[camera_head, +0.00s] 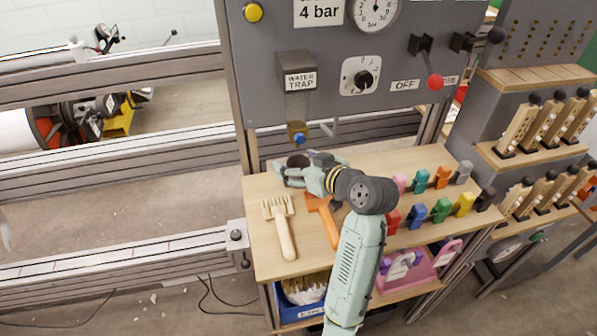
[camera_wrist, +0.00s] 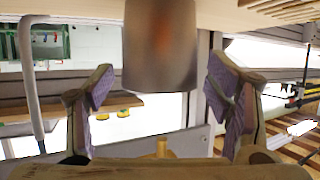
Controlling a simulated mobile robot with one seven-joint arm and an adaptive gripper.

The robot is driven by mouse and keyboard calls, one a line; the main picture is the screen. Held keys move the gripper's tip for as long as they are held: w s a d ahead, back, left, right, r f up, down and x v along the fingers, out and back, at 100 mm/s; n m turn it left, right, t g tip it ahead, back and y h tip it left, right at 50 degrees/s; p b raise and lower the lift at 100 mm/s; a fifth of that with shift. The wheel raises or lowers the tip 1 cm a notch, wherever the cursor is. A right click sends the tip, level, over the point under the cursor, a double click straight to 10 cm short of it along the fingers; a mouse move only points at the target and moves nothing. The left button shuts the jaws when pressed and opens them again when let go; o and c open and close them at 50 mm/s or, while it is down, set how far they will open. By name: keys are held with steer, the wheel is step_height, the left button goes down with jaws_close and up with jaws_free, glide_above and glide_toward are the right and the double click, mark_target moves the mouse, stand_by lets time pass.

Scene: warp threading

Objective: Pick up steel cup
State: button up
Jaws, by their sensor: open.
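The steel cup (camera_wrist: 160,48) is a grey metal cup with a brownish reflection, at the top centre of the wrist view, which appears upside down. In the head view the cup (camera_head: 298,160) shows as a dark round opening at the back left of the wooden table (camera_head: 262,203), partly hidden by my gripper. My gripper (camera_head: 287,174) is open. In the wrist view its two purple-padded fingers (camera_wrist: 161,92) stand apart, one on each side of the cup's line, with visible gaps between pads and cup. The cup appears upright.
A wooden comb (camera_head: 282,228) and an orange tool (camera_head: 326,215) lie in front of my gripper. Several coloured clips (camera_head: 441,210) stand at the right. The grey panel with the water trap (camera_head: 299,82) and a blue-tipped drain (camera_head: 298,138) rises close behind the cup.

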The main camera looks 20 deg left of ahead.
steer(key=shift+c, duration=0.6)
steer(key=c, duration=1.3)
steer(key=shift+r, duration=0.2)
